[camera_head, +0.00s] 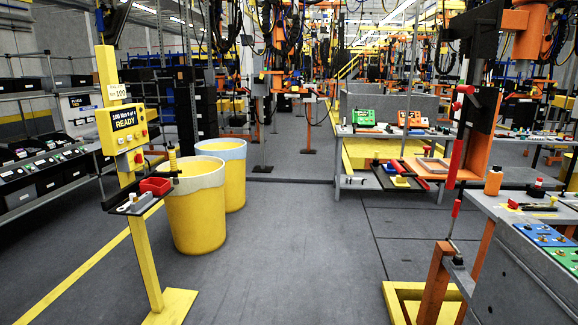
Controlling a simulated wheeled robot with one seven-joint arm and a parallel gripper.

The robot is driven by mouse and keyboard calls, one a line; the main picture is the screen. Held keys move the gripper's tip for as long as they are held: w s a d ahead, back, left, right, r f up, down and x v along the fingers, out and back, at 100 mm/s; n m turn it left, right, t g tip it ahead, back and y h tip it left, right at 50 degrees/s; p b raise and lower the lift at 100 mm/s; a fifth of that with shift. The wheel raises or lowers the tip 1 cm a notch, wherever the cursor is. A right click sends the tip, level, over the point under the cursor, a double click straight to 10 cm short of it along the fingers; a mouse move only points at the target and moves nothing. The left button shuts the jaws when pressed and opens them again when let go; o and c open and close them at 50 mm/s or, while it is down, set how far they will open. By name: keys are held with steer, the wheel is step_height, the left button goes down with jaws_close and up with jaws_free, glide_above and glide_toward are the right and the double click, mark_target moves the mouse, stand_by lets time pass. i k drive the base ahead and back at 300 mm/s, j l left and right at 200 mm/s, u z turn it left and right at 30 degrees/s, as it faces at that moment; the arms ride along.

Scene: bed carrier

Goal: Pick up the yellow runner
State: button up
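I cannot tell for sure which thing is the yellow runner. A small upright yellow cylinder (172,158) with a dark base stands by the small shelf on the yellow control post, in front of the bins. A small yellow block (400,181) lies on a dark tray below the middle workbench. My gripper is not recognisable in this view.
A workbench (385,131) and a right bench (505,270) flank the right side. The middle floor (295,250) is clear.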

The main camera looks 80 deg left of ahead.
mark_target(171, 148)
steer(key=u, duration=2.2)
steer(key=i+j+u, duration=0.15)
steer(key=u, duration=0.3)
steer(key=i+u, duration=0.6)
steer(key=u, duration=0.25)
steer(key=i+l, duration=0.25)
steer(key=i, duration=0.25)
steer(key=i+l, duration=0.25)
steer(key=i, duration=0.3)
steer(key=i+l, duration=0.3)
steer(key=i, duration=0.15)
steer(key=i+l+z, duration=0.1)
steer(key=i+l, duration=0.2)
steer(key=i, duration=0.15)
steer(key=i+l, duration=0.3)
steer(key=i, duration=0.2)
steer(key=i+l+z, duration=0.1)
steer(key=i+l, duration=0.15)
steer(key=i, duration=0.2)
steer(key=i+l, duration=0.25)
steer(key=i, duration=0.2)
steer(key=z, duration=0.05)
